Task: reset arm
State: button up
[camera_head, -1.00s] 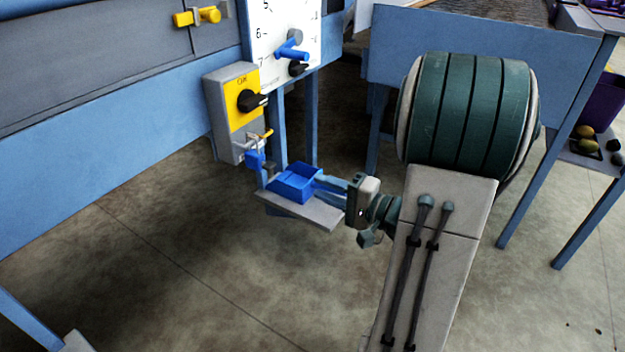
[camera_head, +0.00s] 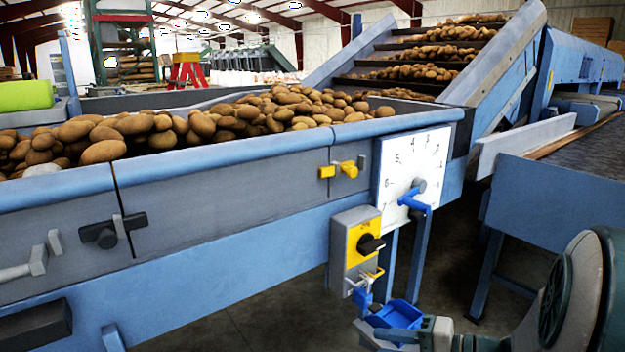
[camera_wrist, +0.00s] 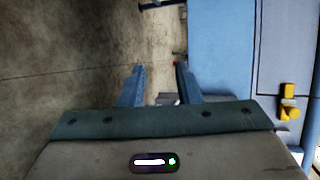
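In the head view my arm enters at the lower right. Whether the fingers touch the tray cannot be told. The picture's bottom edge cuts off part of my arm.
A dial plate (camera_head: 408,165) with a blue-handled pointer is on the blue machine frame. A long bin (camera_head: 230,190) full of potatoes and an inclined conveyor (camera_head: 510,55) stand behind. A grey-topped blue table (camera_head: 535,205) is at the right. Floor is open under the machine.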

jog(key=s+a+r+n+g+h+p, duration=0.45)
jog(key=s+r+g+p, duration=0.35)
jog(key=r+p, duration=0.45)
jog(key=d+r+n+t+h+p, duration=0.1)
jog(key=r+h+p, duration=0.3)
jog(key=r+p, duration=0.4)
jog(key=s+d+r+n+t+h+p, duration=0.1)
jog(key=d+r+t+h+p, duration=0.1)
jog(key=d+r+h+p, duration=0.2)
notch_tip(320, 180, up, 5)
jog(key=p, duration=0.3)
jog(key=shift+s+t+p, duration=0.3)
jog(key=shift+p, duration=0.05)
jog(key=shift+h, duration=0.25)
